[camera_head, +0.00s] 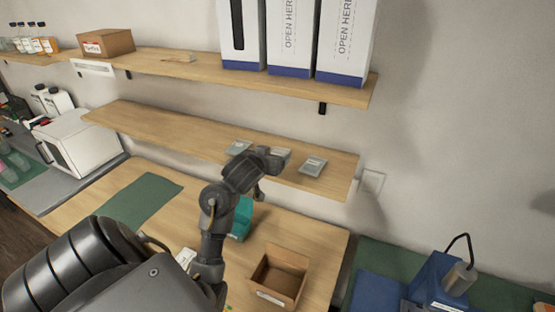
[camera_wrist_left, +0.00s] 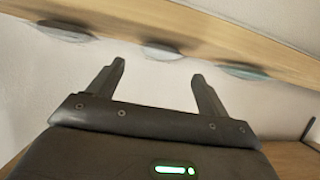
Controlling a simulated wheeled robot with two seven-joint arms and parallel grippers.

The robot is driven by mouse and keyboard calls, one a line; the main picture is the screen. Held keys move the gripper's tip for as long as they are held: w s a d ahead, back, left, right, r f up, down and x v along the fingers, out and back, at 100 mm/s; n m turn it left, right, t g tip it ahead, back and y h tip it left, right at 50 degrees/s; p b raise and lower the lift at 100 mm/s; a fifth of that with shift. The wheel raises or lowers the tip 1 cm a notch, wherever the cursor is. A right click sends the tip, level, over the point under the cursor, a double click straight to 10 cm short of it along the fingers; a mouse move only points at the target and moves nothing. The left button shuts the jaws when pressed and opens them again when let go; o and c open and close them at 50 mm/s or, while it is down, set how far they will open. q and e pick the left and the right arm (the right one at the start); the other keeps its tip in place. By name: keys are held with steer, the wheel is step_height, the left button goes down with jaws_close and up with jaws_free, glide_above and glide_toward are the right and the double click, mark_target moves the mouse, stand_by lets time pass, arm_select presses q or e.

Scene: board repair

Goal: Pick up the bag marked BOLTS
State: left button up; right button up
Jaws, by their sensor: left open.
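Three small flat bags lie in a row on the lower wall shelf (camera_head: 150,125): a left bag (camera_head: 238,147), a middle bag (camera_head: 282,154) partly hidden by my left gripper, and a right bag (camera_head: 313,166). Their labels are too small to read, so I cannot tell which is marked BOLTS. My left gripper (camera_head: 268,160) is at the shelf's front edge, close to the middle bag. In the left wrist view its fingers (camera_wrist_left: 158,75) are apart with nothing between them. The bags show edge-on there, one (camera_wrist_left: 163,48) just beyond the gap. My right gripper is not in view.
An upper shelf (camera_head: 200,72) with tall white boxes (camera_head: 290,40) hangs above the bags. Below, the table holds an open cardboard box (camera_head: 278,275), a teal container (camera_head: 241,218) and a green mat (camera_head: 143,200). The shelf's left part is bare.

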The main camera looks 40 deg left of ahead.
mark_target(278, 154)
arm_select(q)
steer(key=b+x, duration=0.1)
steer(key=x, duration=0.1)
steer(key=f+b+x, duration=0.1)
steer(key=x, duration=0.1)
steer(key=shift+s+d+r+b, duration=0.1)
steer(key=shift+d+b, duration=0.15)
steer(key=shift+b, duration=0.15)
steer(key=shift+w+a, duration=0.2)
steer(key=shift+w, duration=0.25)
steer(key=shift+s+r, duration=0.1)
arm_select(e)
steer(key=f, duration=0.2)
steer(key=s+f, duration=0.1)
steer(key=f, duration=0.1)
arm_select(q)
steer(key=shift+c, duration=0.6)
steer(key=c, duration=0.9)
steer(key=shift+c, duration=0.2)
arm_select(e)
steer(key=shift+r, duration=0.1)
